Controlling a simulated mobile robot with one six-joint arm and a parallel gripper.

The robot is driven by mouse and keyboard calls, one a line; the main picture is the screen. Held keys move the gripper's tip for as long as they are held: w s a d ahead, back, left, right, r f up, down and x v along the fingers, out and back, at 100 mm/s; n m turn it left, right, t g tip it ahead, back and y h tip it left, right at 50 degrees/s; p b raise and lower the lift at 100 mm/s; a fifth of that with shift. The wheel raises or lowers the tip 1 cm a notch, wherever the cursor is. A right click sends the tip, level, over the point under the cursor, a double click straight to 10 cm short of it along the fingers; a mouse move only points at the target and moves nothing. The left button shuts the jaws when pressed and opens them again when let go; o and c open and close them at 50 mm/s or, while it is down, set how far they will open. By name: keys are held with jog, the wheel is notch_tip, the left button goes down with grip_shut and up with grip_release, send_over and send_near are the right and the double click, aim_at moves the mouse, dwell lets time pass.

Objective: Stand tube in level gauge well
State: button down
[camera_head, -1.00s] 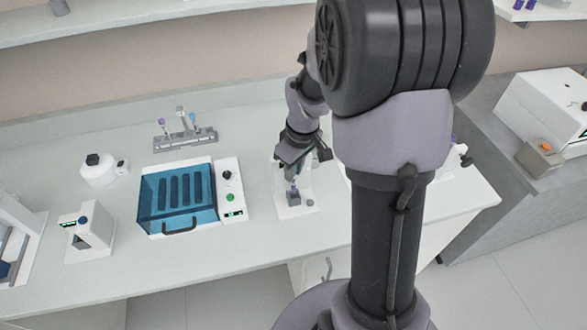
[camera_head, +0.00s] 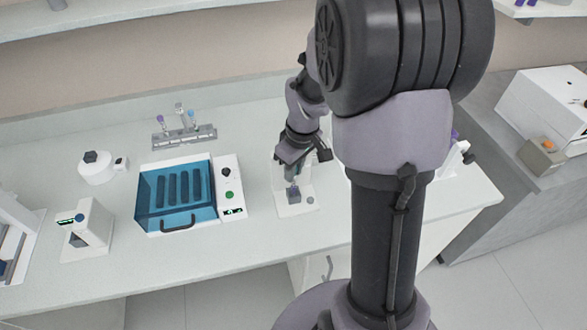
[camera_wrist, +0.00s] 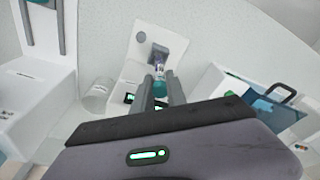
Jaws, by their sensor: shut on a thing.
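The level gauge (camera_head: 305,207) is a white stand on the bench with a dark grey well block (camera_head: 293,195) on its base. In the wrist view the gauge's white base (camera_wrist: 148,35) and the well block (camera_wrist: 160,52) lie just beyond my fingertips. My gripper (camera_head: 291,176) is directly above the block, pointing down. In the wrist view my gripper (camera_wrist: 159,88) is shut on a tube (camera_wrist: 158,72) with a teal part between the fingers and a clear, purplish lower end. That end meets the block in the picture; I cannot tell how deep it sits inside.
A blue-lidded box (camera_head: 176,197) stands left of the gauge. A rack with several tubes (camera_head: 184,137) is behind it. A small white device (camera_head: 88,228) and a round white device (camera_head: 96,168) are farther left. Bench in front of the gauge is clear.

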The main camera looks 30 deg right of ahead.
jog(key=shift+f, duration=0.15)
jog(key=shift+f+b, duration=0.6)
jog(key=c, duration=1.3)
grip_release()
jog(key=shift+o, duration=0.2)
jog(key=shift+r, duration=0.15)
notch_tip(320, 180, up, 17)
jog(key=s+p, duration=0.2)
jog(key=p, duration=0.3)
jog(key=shift+s+d+p, duration=0.25)
jog(key=shift+d+p, duration=0.15)
